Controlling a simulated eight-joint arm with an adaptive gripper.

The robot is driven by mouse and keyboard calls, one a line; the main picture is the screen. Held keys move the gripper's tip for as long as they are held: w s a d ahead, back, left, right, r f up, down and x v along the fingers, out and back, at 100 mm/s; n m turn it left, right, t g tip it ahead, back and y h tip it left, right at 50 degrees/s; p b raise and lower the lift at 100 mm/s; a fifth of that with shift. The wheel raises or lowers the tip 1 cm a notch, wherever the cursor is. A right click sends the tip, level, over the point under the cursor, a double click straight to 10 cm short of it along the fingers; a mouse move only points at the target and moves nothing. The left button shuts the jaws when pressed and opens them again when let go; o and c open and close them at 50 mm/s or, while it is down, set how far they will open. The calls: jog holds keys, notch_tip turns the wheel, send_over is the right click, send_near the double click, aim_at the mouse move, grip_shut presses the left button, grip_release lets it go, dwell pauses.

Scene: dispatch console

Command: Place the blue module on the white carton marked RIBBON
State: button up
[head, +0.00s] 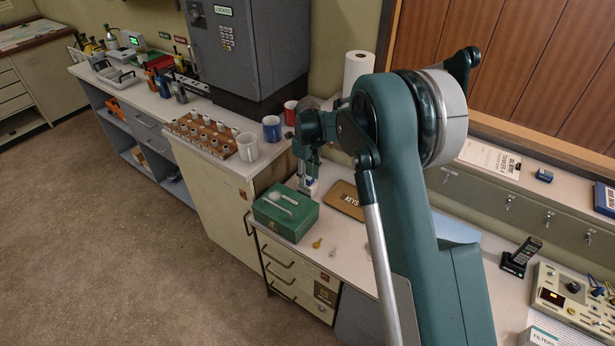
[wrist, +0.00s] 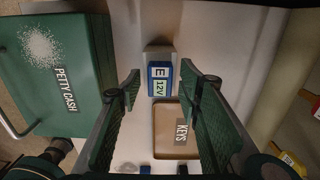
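The blue module (wrist: 160,78), with a white label reading E 12V, lies between my gripper's fingertips in the wrist view. Its pale grey-white side or support shows beyond it; I cannot tell which. My gripper (wrist: 162,88) is open, with a gap on both sides of the module. In the head view my gripper (head: 308,186) points down at the table behind the green cash box, with a small white and blue patch at its tips. I cannot make out a carton marked RIBBON in either view.
The green PETTY CASH box (wrist: 60,75) stands close left of my gripper. A brown KEYS tray (head: 346,200) lies close by. A cordless phone (head: 521,256) and a FILTERS carton (head: 540,337) are farther right. Mugs (head: 271,128) stand behind.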

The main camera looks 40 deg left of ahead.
aim_at(308, 177)
jog(key=shift+r, duration=0.15)
notch_tip(308, 177, up, 12)
jog(key=p, duration=0.1)
dwell(0.8)
dwell(0.5)
dwell(0.3)
